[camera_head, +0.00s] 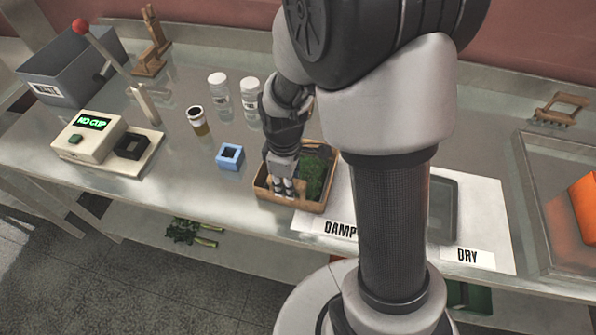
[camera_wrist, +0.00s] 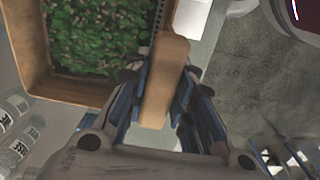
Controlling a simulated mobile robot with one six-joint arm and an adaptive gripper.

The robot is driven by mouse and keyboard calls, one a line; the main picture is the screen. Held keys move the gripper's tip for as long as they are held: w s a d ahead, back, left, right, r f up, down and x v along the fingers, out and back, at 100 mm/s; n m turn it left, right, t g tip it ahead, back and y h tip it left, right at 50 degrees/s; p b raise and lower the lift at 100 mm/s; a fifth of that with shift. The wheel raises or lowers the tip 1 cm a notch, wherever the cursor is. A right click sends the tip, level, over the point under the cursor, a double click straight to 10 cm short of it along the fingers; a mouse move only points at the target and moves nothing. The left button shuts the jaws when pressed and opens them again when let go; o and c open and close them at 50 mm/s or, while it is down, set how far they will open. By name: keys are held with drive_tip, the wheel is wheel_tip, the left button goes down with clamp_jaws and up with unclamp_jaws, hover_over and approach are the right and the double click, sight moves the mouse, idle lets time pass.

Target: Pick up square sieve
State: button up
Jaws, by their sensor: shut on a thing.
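The square sieve looks to be the shallow wooden-walled square (camera_head: 318,207) holding green leafy matter, standing on the bench in front of my arm. In the wrist view its wooden wall (camera_wrist: 78,90) and green filling show at upper left. My gripper (camera_head: 284,190) points down at the front left part of it. In the wrist view my gripper (camera_wrist: 160,105) is shut on a tan wooden bar (camera_wrist: 164,75), which seems to belong to the sieve; the join is not clear. Whether the sieve is lifted cannot be told.
A blue square holder (camera_head: 230,156), an amber jar (camera_head: 198,122) and white-capped bottles (camera_head: 219,90) stand to the left. A device reading NO CUP (camera_head: 88,138) is farther left. A white mat (camera_head: 485,220) marked DAMP and DRY lies right, with a grey tray (camera_head: 447,232).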

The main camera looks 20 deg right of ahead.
clamp_jaws()
drive_tip(key=shift+r, duration=0.15)
